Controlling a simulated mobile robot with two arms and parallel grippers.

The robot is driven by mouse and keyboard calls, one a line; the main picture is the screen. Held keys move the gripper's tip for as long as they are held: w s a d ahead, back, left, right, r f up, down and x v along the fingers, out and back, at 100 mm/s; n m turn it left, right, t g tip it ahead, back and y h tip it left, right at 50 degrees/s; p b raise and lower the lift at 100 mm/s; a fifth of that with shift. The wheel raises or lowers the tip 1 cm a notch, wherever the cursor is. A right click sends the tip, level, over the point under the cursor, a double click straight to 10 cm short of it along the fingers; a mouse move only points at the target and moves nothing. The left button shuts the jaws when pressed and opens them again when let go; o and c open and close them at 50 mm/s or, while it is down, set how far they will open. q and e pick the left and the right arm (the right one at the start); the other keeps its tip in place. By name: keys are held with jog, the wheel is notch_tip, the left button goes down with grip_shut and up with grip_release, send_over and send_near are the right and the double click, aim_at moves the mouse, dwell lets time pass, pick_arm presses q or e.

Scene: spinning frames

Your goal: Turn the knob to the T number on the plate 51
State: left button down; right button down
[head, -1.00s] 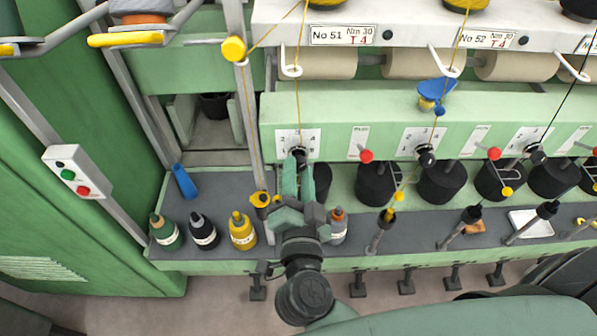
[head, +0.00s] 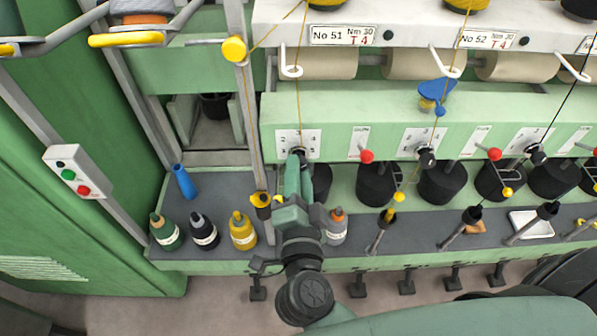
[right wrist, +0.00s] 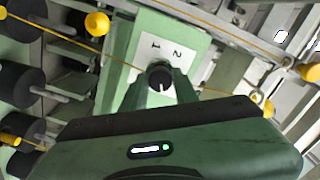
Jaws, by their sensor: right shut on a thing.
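The plate marked No 51 (head: 342,36) hangs at the top of the frame in the head view and reads T 4. Below it, a white number dial (head: 311,136) carries the black knob (head: 298,152). My right gripper (head: 297,160) reaches up to this knob and is shut on it. In the right wrist view the knob (right wrist: 159,76) sits between the fingertips, with a white mark on its face. The dial (right wrist: 165,50) there shows 1 and 2; its other numbers are hidden by the gripper. My left gripper is not in view.
Several bottles, including a yellow one (head: 242,231), stand on the grey shelf left of my right arm. Yellow yarn runs close by the gripper. A neighbouring knob (head: 426,157) and a red ball lever (head: 367,156) are to the right.

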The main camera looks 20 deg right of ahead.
jog(key=c, duration=1.1)
grip_release()
jog(key=v, duration=0.7)
jog(key=shift+s+a, duration=0.15)
jog(key=shift+s, duration=0.25)
